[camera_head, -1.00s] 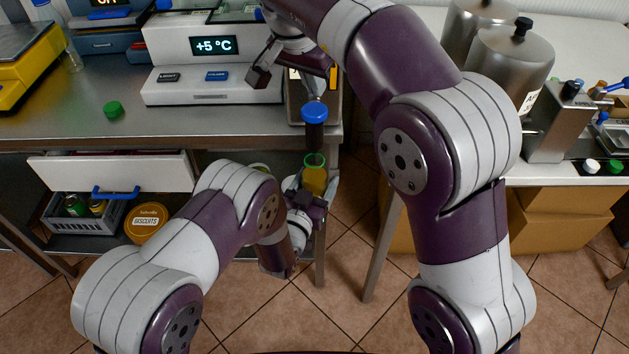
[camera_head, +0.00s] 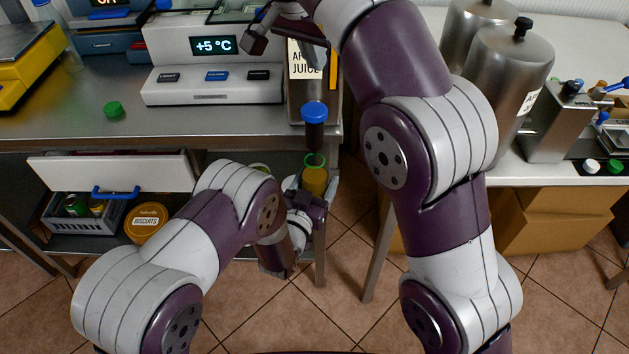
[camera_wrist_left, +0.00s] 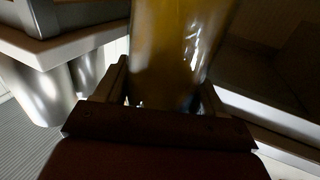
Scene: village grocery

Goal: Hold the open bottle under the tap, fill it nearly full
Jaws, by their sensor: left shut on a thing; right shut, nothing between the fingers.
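My left gripper (camera_head: 308,203) is shut around the bottle (camera_head: 314,182), which stands roughly upright with amber liquid inside and a green ring at its open mouth. The bottle also fills the middle of the left wrist view (camera_wrist_left: 178,50), but its top is cut off there. The tap (camera_head: 314,132), dark with a blue top, is directly above the bottle mouth. I cannot make out a stream or the exact liquid level. My right gripper (camera_head: 258,38) is shut and empty, above and left of the tap, near the juice dispenser (camera_head: 305,90).
A green cap (camera_head: 113,109) lies on the metal counter (camera_head: 215,122). A white device (camera_head: 214,88) with a +5 °C display stands left of the dispenser. An open drawer (camera_head: 120,172) is below the counter. Steel canisters (camera_head: 495,75) stand at the right.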

